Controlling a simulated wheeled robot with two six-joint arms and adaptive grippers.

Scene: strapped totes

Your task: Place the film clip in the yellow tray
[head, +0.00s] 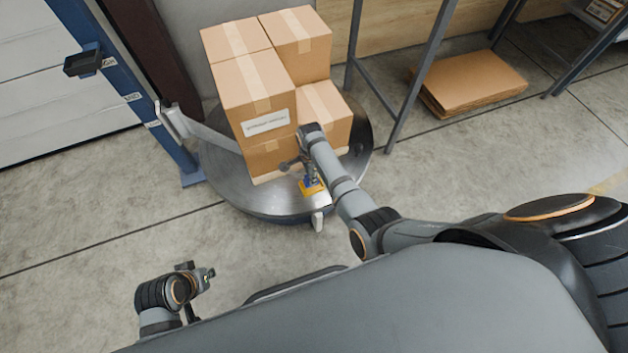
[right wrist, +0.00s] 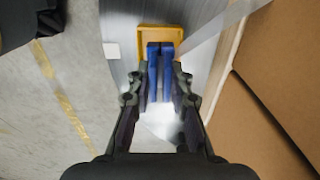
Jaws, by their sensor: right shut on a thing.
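The blue film clip (right wrist: 153,72) is held between the fingers of my right gripper (right wrist: 160,88); its far end overlaps the yellow tray in the right wrist view. The yellow tray (right wrist: 160,29) lies on the round metal turntable. In the head view, the tray (head: 312,190) is at the turntable's front, just under my right gripper (head: 308,176), with a bit of blue above it. I cannot tell whether the clip touches the tray. My left gripper (head: 206,276) is low at the left, away from the turntable; its finger opening is too small to read.
Stacked cardboard boxes (head: 262,90) stand on the turntable (head: 232,182) close beside the tray. A blue post (head: 140,95) is at the left, and a grey rack leg (head: 418,75) is right of the turntable. Flat cardboard (head: 470,80) lies further right. The floor in front is clear.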

